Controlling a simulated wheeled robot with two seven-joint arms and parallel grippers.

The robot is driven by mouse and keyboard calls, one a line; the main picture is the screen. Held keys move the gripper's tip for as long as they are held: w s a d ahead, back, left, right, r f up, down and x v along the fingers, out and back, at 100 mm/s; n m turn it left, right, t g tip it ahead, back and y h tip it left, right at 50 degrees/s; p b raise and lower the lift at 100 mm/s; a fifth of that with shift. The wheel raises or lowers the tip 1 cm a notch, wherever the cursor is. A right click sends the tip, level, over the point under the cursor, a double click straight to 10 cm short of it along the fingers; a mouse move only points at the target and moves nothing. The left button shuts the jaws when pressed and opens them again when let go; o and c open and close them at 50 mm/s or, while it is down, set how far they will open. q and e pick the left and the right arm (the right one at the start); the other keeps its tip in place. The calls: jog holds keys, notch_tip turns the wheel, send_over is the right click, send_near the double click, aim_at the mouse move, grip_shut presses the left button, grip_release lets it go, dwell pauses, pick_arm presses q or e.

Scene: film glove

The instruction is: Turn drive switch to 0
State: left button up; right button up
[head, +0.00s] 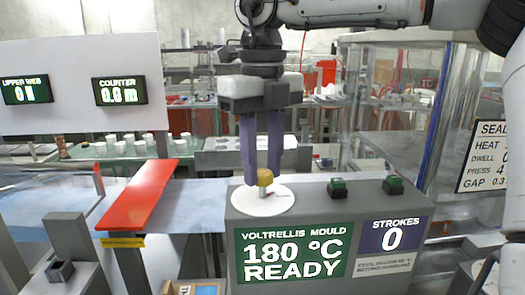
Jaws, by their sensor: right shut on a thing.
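A rotary switch stands on a round white dial plate (252,203) on top of the grey machine console (325,214). The fingers cover part of the knob and dial, and the dial markings are too small to read. A small red mark shows at the dial's right side. My left gripper is not in view.
Two green buttons (338,188) (393,184) stand right of the dial. The console front has a green sign (293,256) reading 180 °C READY and a strokes display (395,236) reading 0. A tilted red bar (139,195) lies left over blue film (200,205).

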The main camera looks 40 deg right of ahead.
aim_at(263, 172)
jog(key=n+p, duration=0.1)
jog(key=n, duration=0.4)
jog(key=shift+n, duration=0.3)
jog(key=n, duration=0.5)
jog(key=shift+n, duration=0.4)
jog(key=o, duration=1)
jog(key=shift+o, duration=0.2)
notch_tip(263, 172, up, 10)
jog(key=shift+r, duration=0.2)
